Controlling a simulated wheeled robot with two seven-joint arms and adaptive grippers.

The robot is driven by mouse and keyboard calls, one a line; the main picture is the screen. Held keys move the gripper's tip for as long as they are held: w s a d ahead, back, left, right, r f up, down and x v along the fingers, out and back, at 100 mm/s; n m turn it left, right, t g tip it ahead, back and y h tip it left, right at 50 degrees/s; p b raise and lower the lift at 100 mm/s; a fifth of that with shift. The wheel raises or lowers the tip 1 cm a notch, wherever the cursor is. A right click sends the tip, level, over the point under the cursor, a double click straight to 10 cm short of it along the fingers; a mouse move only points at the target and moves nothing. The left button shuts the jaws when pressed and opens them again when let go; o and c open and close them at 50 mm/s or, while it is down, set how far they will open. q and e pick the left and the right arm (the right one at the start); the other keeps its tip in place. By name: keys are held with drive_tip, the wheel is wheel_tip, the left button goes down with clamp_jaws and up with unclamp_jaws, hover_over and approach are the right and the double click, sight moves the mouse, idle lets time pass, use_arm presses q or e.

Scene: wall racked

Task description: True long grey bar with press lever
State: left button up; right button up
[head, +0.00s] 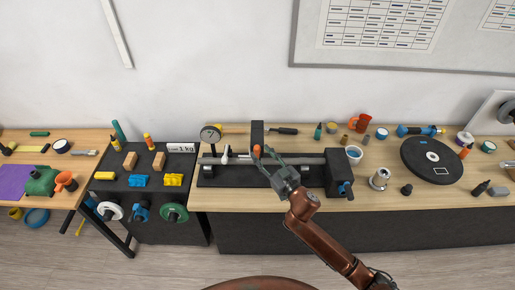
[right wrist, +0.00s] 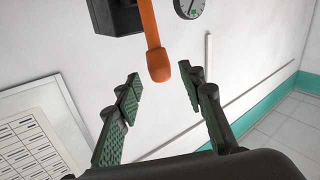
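The long grey bar (head: 305,160) lies level across the black press fixture (head: 208,179) on the wooden bench. A dial gauge (head: 210,134) stands at the fixture's left end; a round dial also shows at the top of the right wrist view (right wrist: 188,8). The press lever has an orange handle (head: 257,150) on the black press column (head: 257,132). In the right wrist view the orange handle (right wrist: 158,62) hangs just beyond my right fingertips. My right gripper (head: 268,155) is open, its fingers apart with nothing between them. My left gripper is not in view.
A dark round turntable (head: 432,160) and a metal cylinder (head: 379,179) stand to the right.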

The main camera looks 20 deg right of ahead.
sight(259, 151)
drive_tip(key=shift+x, duration=1.95)
drive_tip(key=shift+c, duration=0.5)
clamp_jaws()
